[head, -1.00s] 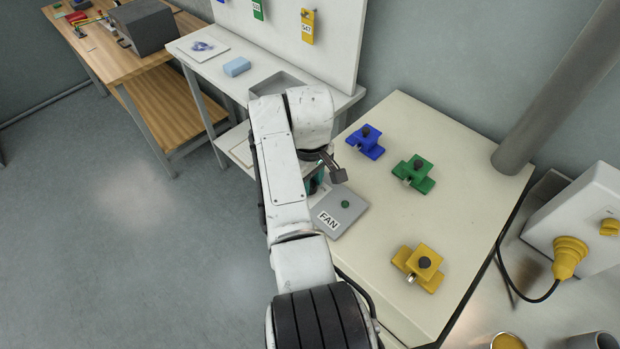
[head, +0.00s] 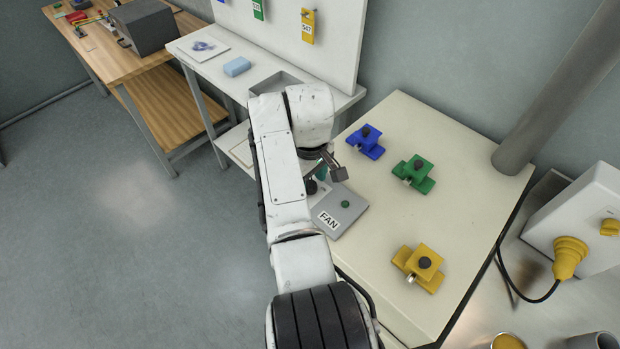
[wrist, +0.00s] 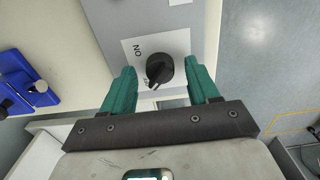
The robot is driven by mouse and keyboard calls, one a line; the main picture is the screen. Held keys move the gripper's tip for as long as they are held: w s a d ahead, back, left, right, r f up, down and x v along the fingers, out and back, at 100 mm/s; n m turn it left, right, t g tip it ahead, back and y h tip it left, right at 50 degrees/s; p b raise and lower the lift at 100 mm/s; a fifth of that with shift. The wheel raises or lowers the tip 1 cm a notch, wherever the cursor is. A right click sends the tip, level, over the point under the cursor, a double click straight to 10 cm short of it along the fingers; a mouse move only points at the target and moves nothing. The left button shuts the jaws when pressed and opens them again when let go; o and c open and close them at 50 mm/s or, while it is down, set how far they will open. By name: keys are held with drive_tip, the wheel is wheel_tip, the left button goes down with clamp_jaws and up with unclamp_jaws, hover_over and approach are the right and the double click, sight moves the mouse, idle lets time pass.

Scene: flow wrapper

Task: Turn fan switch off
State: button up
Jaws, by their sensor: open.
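The fan switch is a black rotary knob (wrist: 160,70) on a grey plate marked "ON" in the wrist view; the other label is partly hidden. My gripper (wrist: 163,85) is open, with its two teal fingers on either side of the knob and a gap visible on both sides. In the head view the grey FAN plate (head: 352,212) lies at the left edge of the cream cabinet top, with a small green button on it. My gripper (head: 318,174) is mostly hidden behind my arm there, beside the plate's far end.
Blue (head: 366,142), green (head: 414,174) and yellow (head: 419,267) clamp-like pieces stand on the cabinet top (head: 450,215). A grey box with a yellow plug (head: 570,257) is at the right. A white table (head: 190,50) with a tag board stands behind.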

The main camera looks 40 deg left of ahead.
wheel_tip(320, 180, up, 10)
drive_tip(key=b, duration=0.1)
drive_tip(key=shift+r+b, duration=0.25)
drive_tip(key=shift+b, duration=0.15)
idle(0.4)
